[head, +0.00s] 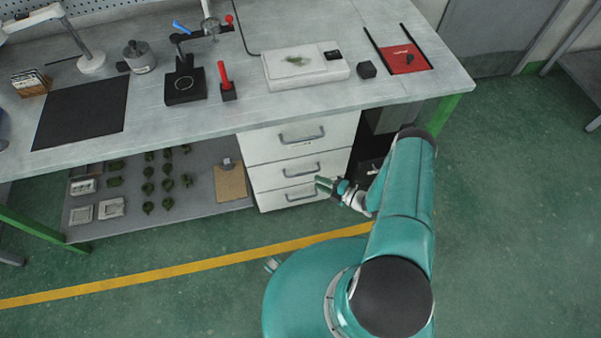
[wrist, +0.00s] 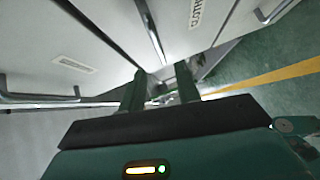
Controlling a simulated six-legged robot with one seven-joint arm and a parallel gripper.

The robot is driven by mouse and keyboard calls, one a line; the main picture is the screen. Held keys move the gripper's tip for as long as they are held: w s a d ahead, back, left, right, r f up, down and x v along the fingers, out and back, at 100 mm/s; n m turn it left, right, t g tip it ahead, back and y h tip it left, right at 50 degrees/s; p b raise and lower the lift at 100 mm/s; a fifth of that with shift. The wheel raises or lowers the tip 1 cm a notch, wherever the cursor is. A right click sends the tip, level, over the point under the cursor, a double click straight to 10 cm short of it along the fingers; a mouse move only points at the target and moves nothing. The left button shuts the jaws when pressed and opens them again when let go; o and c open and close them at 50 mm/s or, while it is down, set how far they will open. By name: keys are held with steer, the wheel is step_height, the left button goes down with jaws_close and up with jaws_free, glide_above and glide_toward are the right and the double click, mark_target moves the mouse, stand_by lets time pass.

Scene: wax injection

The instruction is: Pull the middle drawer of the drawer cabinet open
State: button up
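The drawer cabinet (head: 258,150) is white, with three stacked drawers under the workbench, and all look closed in the head view. The middle drawer (head: 270,179) has a grey bar handle (head: 302,171). My gripper (head: 321,184) is in front of the cabinet's lower right part, close to the middle and bottom drawer fronts. In the wrist view my gripper (wrist: 160,78) is open, its two dark green fingers apart. The middle bar handle (wrist: 150,32) runs down toward the gap between the fingertips. I see no finger closed on it. The bottom drawer's handle (head: 300,197) is partly visible near the gripper.
The workbench (head: 220,125) top overhangs the cabinet. A lower shelf (head: 205,195) with green pieces and a clipboard (head: 230,183) lies to its left. A dark unit (head: 372,140) and a green table leg (head: 441,114) stand to its right.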

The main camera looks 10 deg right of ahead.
mark_target(301, 174)
steer(key=x, duration=0.9)
steer(key=shift+w+a, duration=0.1)
steer(key=shift+w, duration=0.1)
jaws_close()
